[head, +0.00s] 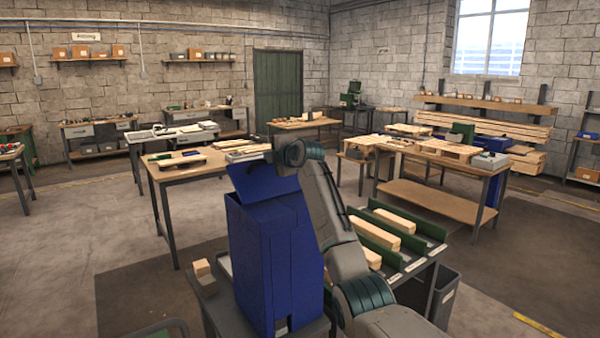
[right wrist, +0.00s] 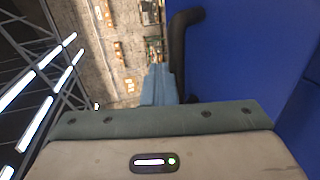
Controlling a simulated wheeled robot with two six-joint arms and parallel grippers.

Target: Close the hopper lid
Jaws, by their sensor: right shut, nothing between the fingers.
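The blue hopper (head: 275,255) stands in front of me in the head view. Its blue lid (head: 262,180) is raised and tilted open. My right arm reaches forward over the hopper's right side, and its wrist end is at the lid's upper edge. In the right wrist view my right gripper (right wrist: 161,84) is shut and empty. Its fingers are beside a black bar-like handle (right wrist: 184,50) in front of a blue panel (right wrist: 250,60). I cannot tell whether they touch it. My left gripper is not in view.
A rack with green dividers and timber blocks (head: 397,220) stands right of the hopper. A small wooden block (head: 201,267) lies left of the hopper. Workbenches (head: 190,173) stand behind, with open floor between.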

